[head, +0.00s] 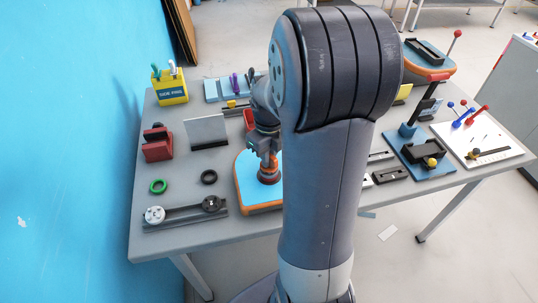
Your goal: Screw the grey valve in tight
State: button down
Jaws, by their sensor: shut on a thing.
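A blue inflatable board (244,178) with an orange edge lies on the table, partly hidden behind my arm. My gripper (268,165) points down over it, its fingers close together at a dark round fitting with an orange-brown rim (269,179) on the board. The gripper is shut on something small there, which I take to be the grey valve. The fingers cover most of it, so I cannot tell how deep it sits or whether it is straight.
Left of the board are a black ring (209,177), a green ring (158,186) and a rail (184,218) with a white and a dark disc. A red block (157,145), a grey plate (207,131) and a yellow box (170,88) stand behind. More boards and tools fill the right side.

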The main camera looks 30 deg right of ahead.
jog(key=shift+m, duration=1.7)
jog(key=c, duration=1.3)
grip_release()
jog(key=shift+c, duration=0.2)
notch_tip(320, 180, up, 5)
jog(key=p, duration=0.4)
jog(key=shift+r, duration=0.1)
jog(key=shift+n, duration=0.3)
jog(key=n, duration=0.3)
jog(key=shift+n+p, duration=0.3)
